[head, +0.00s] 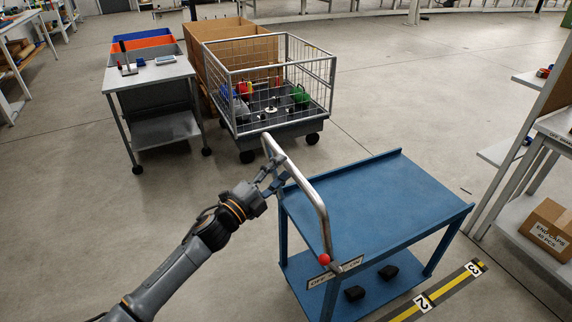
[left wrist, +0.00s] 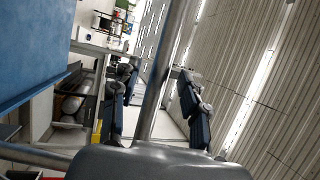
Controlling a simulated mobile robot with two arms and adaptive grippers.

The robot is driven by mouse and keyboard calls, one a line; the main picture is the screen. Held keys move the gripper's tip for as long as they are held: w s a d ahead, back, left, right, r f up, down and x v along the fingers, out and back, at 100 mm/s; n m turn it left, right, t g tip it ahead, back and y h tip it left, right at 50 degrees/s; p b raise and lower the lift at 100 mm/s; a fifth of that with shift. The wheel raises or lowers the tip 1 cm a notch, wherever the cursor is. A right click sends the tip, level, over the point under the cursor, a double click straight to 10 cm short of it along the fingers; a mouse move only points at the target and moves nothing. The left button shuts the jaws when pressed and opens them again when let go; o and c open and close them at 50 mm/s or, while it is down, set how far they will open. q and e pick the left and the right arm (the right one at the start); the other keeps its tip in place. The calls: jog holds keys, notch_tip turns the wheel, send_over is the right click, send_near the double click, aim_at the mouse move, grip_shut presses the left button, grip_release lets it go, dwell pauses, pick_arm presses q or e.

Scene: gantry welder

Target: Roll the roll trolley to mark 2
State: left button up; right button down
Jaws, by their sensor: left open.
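The blue roll trolley (head: 375,200) stands at the right of centre in the head view, with a bent metal handle (head: 310,190) along its left end. A red knob (head: 324,259) sits near the handle's lower end, by an OFF/ON plate (head: 334,273). My left gripper (head: 275,177) is open at the handle. In the left wrist view the handle bar (left wrist: 166,65) passes between its spread fingers; contact cannot be told. My right gripper is not seen.
A wire cage cart (head: 320,75) stands behind the trolley, beside a grey table (head: 150,75) on wheels. Shelving with a cardboard box (head: 548,228) stands at the right. The floor beyond the trolley is open.

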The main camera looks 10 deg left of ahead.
pick_arm(q)
jog(key=v, duration=0.9)
jog(key=s+a+f+n+g+y+p, duration=0.1)
jog(key=s+a+f+n+g+y, duration=0.2)
jog(key=f, duration=0.8)
jog(key=s+a+f+n+y+p, duration=0.1)
jog(key=s+a+f+n+y, duration=0.4)
jog(key=f, duration=0.7)
jog(key=s+a+f+n+g+y, duration=0.1)
jog(key=a+f+n+g+y, duration=0.3)
jog(key=f, duration=0.7)
jog(key=s+f+n+g+p, duration=0.1)
jog(key=s+f+n+g, duration=0.15)
jog(key=s+f, duration=0.65)
jog(key=s+f+n+g+p, duration=0.1)
jog(key=s+f+n, duration=0.3)
jog(key=s+f, duration=0.55)
jog(key=s+d+f+n+g, duration=0.1)
jog(key=s+g, duration=0.1)
jog(key=s, duration=1)
jog(key=s+f+n+g, duration=0.2)
jog(key=s, duration=1)
jog(key=shift+d+g, duration=0.35)
jog(key=shift+d, duration=0.05)
